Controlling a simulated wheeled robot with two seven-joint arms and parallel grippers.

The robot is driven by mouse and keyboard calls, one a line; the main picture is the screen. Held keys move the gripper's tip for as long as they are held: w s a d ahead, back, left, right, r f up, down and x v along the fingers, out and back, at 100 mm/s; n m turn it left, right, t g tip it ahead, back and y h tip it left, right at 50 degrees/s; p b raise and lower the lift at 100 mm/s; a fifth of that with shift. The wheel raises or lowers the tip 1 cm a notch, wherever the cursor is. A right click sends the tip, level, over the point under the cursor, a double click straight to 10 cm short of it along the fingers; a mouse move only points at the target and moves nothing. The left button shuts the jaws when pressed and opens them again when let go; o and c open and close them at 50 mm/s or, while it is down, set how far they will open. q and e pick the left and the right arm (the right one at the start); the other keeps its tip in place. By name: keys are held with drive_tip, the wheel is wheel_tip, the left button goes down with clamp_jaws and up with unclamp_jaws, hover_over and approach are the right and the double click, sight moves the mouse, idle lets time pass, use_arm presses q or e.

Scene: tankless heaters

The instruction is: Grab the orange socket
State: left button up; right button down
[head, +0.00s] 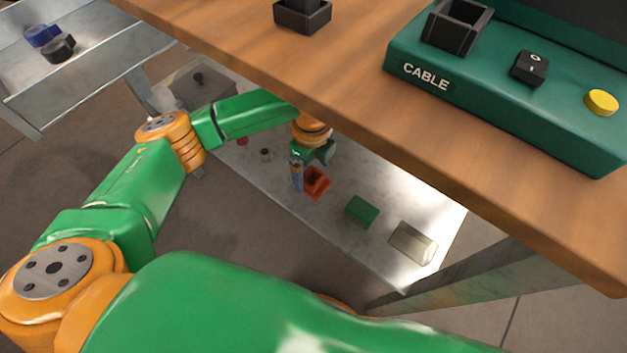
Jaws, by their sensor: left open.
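The orange socket (317,182) is a small open-topped box on the low metal shelf under the wooden table. My left arm reaches under the table edge from the left. My left gripper (298,180) points down just left of the orange socket, open, with one finger close to its left side. Whether they touch cannot be told. The rest of the gripper is partly hidden by the wrist. My right gripper is not in view.
A green block (361,211) and a pale block (412,242) lie right of the socket on the shelf (262,186). The wooden tabletop (345,75) overhangs it, carrying a black socket (302,16) and a green CABLE panel (480,95). A metal rack stands left.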

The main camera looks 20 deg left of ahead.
sight(312, 181)
use_arm(q)
wheel_tip(312, 181, down, 3)
drive_tip(key=shift+r, duration=0.3)
drive_tip(key=c, duration=1.5)
